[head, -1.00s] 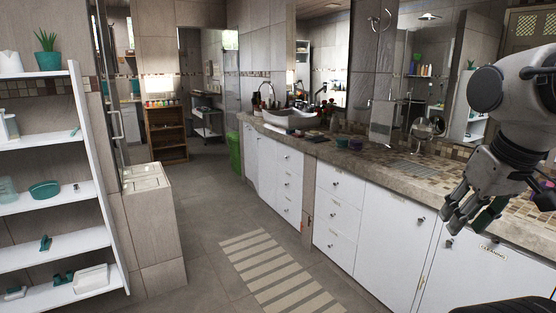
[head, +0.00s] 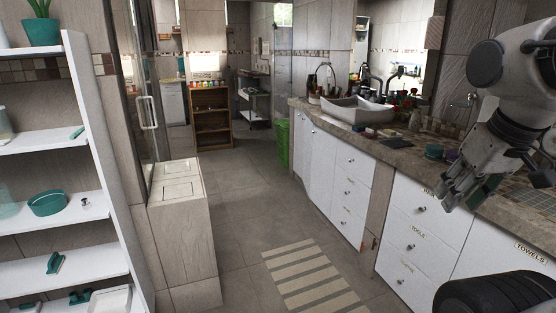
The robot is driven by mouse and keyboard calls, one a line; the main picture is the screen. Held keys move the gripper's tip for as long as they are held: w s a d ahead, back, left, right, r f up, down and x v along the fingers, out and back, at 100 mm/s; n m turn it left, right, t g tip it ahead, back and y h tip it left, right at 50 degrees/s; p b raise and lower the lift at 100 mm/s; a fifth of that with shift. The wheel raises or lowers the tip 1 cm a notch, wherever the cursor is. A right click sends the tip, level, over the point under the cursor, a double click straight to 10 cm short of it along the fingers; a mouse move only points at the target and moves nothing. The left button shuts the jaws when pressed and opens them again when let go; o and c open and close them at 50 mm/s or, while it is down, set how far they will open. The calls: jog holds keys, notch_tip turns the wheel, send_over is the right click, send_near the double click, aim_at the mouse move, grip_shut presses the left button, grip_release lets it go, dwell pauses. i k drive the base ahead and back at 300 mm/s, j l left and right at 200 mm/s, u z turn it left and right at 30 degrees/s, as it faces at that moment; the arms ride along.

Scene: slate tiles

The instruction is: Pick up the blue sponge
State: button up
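I cannot make out a blue sponge for certain in the head view. Small items stand on the stone counter (head: 405,143), among them a round blue-teal item (head: 434,151) and a purple one (head: 451,155), too small to identify. My gripper (head: 462,196) hangs at the right, in front of the counter and the white drawers. A dark green patch shows beside its fingers, and I cannot tell whether it is part of the gripper. How far the fingers are apart is unclear.
White shelves (head: 66,270) with teal items stand at the left, beside a tiled block (head: 180,235). A striped mat (head: 312,275) lies on the open grey floor. A green bin (head: 283,143), a wooden shelf (head: 212,118) and a white sink (head: 357,110) are farther back.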

aim_at(361, 127)
jog(key=i+j, duration=0.1)
jog(key=i, duration=2.15)
jog(key=i+z, duration=0.3)
jog(key=i, duration=0.15)
jog(key=i+j+z, duration=0.2)
jog(key=i+z, duration=0.15)
jog(key=i+j+z, duration=0.3)
jog(key=i, duration=0.2)
